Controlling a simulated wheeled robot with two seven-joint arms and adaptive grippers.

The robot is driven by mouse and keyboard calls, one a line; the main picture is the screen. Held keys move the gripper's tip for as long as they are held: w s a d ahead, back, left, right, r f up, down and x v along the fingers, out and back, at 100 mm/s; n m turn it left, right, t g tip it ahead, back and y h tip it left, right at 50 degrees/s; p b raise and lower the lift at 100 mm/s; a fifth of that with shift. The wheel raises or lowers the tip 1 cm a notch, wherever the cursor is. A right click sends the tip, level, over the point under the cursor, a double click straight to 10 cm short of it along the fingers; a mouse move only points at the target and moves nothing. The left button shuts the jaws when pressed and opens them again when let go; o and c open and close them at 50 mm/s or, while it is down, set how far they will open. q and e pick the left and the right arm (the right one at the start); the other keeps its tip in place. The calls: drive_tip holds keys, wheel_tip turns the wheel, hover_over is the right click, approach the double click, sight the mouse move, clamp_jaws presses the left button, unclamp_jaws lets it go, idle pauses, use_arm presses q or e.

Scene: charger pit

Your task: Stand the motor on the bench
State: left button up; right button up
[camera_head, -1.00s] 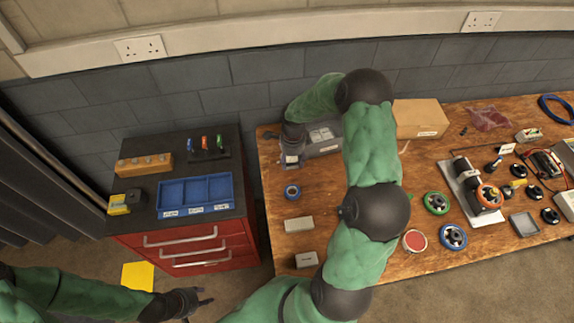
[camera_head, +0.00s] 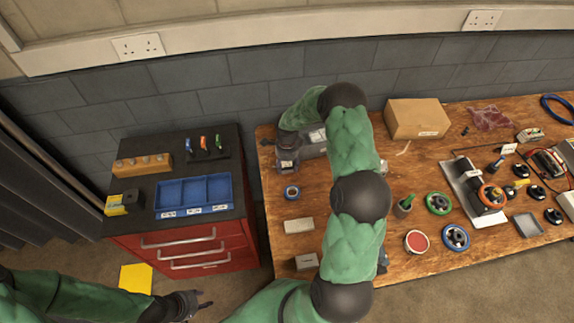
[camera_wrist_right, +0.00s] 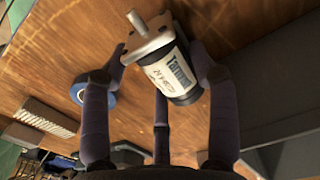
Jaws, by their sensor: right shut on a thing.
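The motor (camera_wrist_right: 170,65) is a dark cylinder with a white printed label, a metal end plate and a protruding shaft. In the right wrist view it lies tilted between the fingers of my right gripper (camera_wrist_right: 160,85), which is shut on it. In the head view my right gripper (camera_head: 287,150) is over the left end of the wooden bench (camera_head: 325,182), and the motor is hard to make out there. I cannot tell whether it touches the bench. My left gripper (camera_head: 205,299) is empty, its fingers apart, low in front of the red cabinet.
The red cabinet (camera_head: 210,259) holds a blue tray (camera_head: 231,195). Several parts crowd the bench's right side.

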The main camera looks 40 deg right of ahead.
sight(287, 164)
drive_tip(key=o, duration=1.1)
drive_tip(key=shift+f, duration=0.15)
drive_tip(key=shift+c, duration=0.2)
drive_tip(key=o, duration=0.4)
drive_tip(key=shift+o, duration=0.2)
drive_tip(key=shift+r, duration=0.45)
wheel_tip(287, 164, up, 12)
drive_tip(key=p, duration=0.2)
drive_tip(key=shift+f, duration=0.25)
